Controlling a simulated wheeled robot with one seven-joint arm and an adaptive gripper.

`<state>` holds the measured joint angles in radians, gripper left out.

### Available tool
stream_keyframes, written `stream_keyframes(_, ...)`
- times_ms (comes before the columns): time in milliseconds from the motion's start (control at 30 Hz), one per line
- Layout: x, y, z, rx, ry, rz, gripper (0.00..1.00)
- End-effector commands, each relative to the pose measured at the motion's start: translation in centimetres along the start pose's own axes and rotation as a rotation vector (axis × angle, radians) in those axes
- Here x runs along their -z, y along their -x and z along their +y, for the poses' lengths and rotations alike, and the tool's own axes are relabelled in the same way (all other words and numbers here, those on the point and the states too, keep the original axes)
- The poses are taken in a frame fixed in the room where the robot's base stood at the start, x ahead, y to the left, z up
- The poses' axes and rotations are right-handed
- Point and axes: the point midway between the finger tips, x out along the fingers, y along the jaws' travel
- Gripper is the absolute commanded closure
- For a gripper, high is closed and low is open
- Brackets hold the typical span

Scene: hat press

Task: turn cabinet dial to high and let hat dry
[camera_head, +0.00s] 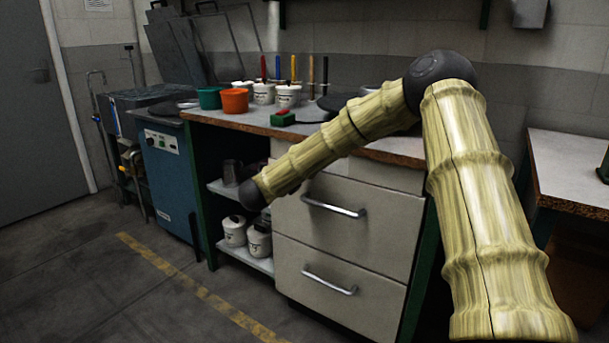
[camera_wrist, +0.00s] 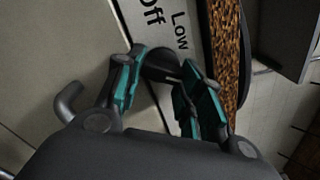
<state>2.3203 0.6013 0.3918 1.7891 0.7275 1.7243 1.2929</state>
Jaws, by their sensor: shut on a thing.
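In the wrist view, my gripper (camera_wrist: 162,72) has its teal-padded fingers on either side of a dark round dial (camera_wrist: 158,60) and is shut on it. The dial is on a pale label plate (camera_wrist: 178,16) printed "Off" and "Low". "Off" is just above the dial and "Low" is to its upper right. No "High" mark shows, and I cannot read the dial's pointer. In the head view my arm hides the dial, and my gripper does not show. I cannot pick out the hat for certain.
A white drawer cabinet (camera_head: 345,237) with bar handles stands under the workbench top (camera_head: 246,126). Pots, an orange bowl (camera_head: 234,101) and upright-handled tools stand on the bench. A blue cabinet (camera_head: 172,178) is at left. The floor at the lower left is clear.

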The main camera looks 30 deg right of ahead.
Motion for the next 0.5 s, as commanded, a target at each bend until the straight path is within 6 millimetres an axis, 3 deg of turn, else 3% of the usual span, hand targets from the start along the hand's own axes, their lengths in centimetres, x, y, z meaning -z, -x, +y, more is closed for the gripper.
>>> stream_keyframes(500,0.34,0.01,0.40,-0.001,-0.197,0.004,0.87)
